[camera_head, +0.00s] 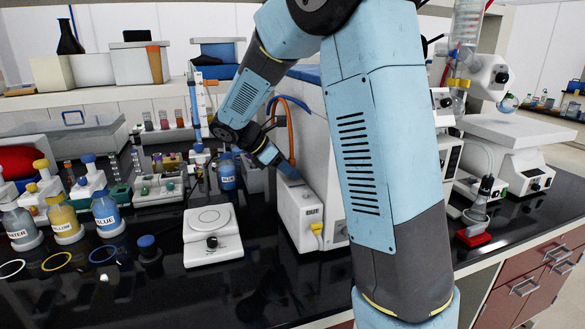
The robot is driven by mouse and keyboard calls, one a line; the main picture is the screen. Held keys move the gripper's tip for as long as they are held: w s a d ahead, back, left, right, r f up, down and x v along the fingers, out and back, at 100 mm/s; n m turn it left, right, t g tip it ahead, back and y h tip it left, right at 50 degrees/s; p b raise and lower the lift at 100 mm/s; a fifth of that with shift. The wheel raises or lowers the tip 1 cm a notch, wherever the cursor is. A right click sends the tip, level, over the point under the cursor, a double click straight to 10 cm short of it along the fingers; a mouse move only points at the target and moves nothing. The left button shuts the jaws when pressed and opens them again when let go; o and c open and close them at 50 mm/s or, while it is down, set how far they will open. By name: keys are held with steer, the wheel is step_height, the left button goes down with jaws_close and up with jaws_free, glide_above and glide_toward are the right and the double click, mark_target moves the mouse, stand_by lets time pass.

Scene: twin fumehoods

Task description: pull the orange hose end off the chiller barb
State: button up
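An orange hose (290,138) hangs in a curve against the left side of a large white unit (318,158), which may be the chiller. A blue hose runs beside it near its top. My gripper (287,172) is at the end of the light-blue arm, reaching from the left close to the lower part of the orange hose. The fingers are too small and dark to tell open from shut, or whether they touch the hose. The hose end and the barb cannot be made out.
A small white box (301,222) with a yellow plug stands just below my gripper. My thick arm link covers much of the unit. The black bench front is partly clear.

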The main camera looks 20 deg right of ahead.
mark_target(289, 159)
jaws_close()
steer(key=shift+r, duration=0.45)
steer(key=r, duration=0.2)
steer(key=shift+s+a+r, duration=0.25)
steer(key=shift+r, duration=0.1)
steer(key=s+a+r, duration=0.3)
steer(key=s+a, duration=0.7)
steer(key=s, duration=0.4)
